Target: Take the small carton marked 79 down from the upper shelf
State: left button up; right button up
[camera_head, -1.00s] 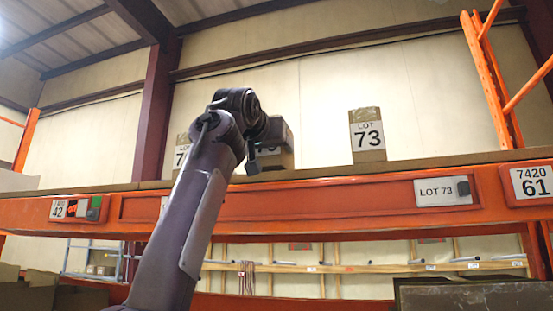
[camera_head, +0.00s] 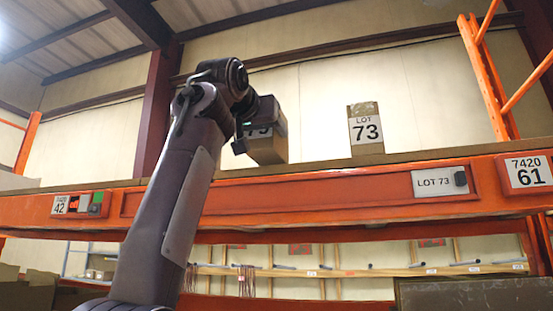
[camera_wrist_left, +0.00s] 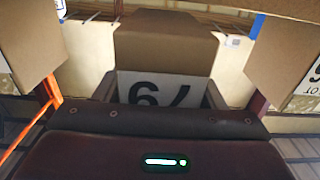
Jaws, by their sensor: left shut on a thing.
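The small carton marked 79 (camera_wrist_left: 165,50) is held between my left gripper's fingers (camera_wrist_left: 160,97). Its label shows upside down in the left wrist view. In the head view the carton (camera_head: 268,149) is just above the upper shelf (camera_head: 310,166), slightly tilted, its label partly covered by my left gripper (camera_head: 249,138). I cannot tell whether its bottom clears the shelf. My right gripper is not in view.
A carton marked LOT 73 (camera_head: 365,130) stands on the shelf to the right. In the left wrist view, cartons flank the held one on the left (camera_wrist_left: 30,40) and right (camera_wrist_left: 285,55). An orange upright (camera_head: 487,80) rises at the right.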

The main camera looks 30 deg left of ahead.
pick_arm(q)
jog(key=b+v, duration=0.3)
jog(key=v, duration=0.8)
jog(key=shift+s+b, duration=0.3)
